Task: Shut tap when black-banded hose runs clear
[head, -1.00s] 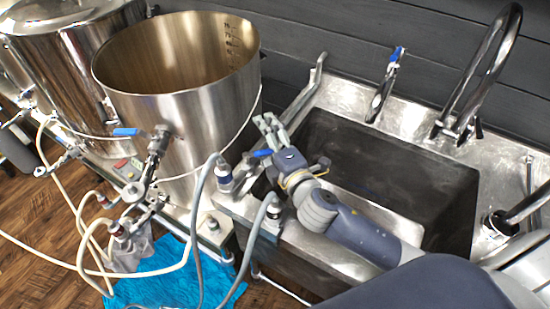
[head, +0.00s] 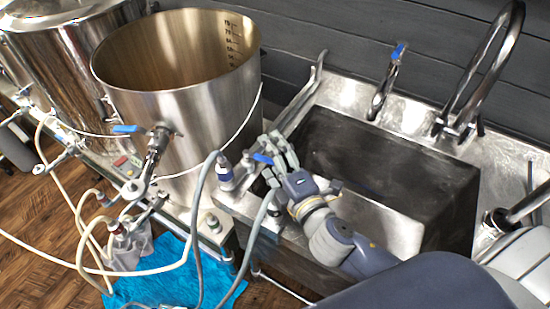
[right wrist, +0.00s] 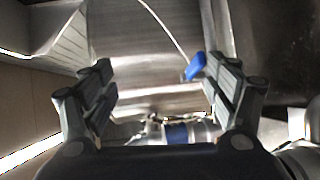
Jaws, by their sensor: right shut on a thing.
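A blue-handled tap (head: 262,158) sits at the left edge of the sink, beside the tall steel pot. My right gripper (head: 273,155) is at this tap, with its fingers around it and shut on it. In the right wrist view the blue handle (right wrist: 195,66) is against the right-hand finger, and a blue-banded fitting (right wrist: 178,133) shows low between the fingers. Two grey hoses end near the tap: one (head: 201,190) at a fitting with a blue band, the other (head: 257,222) partly hidden by the gripper. I cannot make out a black band or any running liquid. My left gripper is out of view.
The open steel pot (head: 190,110) stands left of the sink (head: 345,110), with another lidded vessel (head: 60,60) behind it. Pale hoses and valves crowd the lower left above a blue cloth (head: 175,275). A tall faucet (head: 480,75) rises at the sink's back.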

